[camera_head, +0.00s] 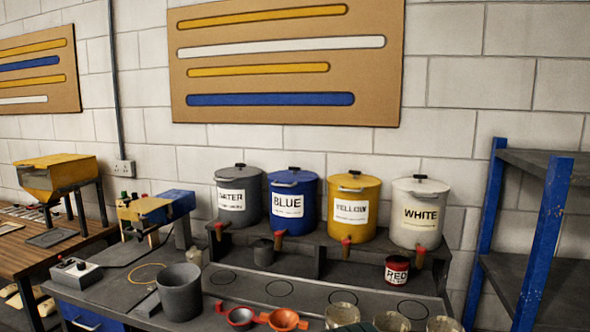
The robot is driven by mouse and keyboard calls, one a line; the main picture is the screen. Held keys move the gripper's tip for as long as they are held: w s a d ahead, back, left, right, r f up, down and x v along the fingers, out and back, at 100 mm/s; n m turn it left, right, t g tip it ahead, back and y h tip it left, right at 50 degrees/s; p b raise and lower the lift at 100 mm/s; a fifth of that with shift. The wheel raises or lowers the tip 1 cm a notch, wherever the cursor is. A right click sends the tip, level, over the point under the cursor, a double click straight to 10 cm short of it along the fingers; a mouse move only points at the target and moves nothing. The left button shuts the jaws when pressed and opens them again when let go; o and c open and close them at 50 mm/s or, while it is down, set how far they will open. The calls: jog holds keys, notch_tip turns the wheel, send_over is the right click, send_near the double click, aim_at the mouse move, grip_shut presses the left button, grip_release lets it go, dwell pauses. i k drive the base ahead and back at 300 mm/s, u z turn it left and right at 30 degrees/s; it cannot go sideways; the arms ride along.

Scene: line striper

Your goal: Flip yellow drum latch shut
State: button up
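The yellow drum (371,202) stands upright on the raised black shelf, between the blue drum (291,226) and the white drum (418,243). It has a white label reading YELLOW. A pale metal bar (351,189) crosses its front just under the lid, and a dark knob tops the lid. A red-handled tap (346,243) shows below it at the shelf front. The bar looks like the latch, but it is too small to tell whether it is open or shut. My gripper is not in view.
A dark grey drum labelled WATER (249,184) stands at the left end of the row. A blue-posted rack (543,245) stands at the right.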

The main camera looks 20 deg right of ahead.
aim_at(355, 172)
jog(key=u, duration=0.05)
jog(key=i, duration=1.15)
jog(key=z, duration=0.75)
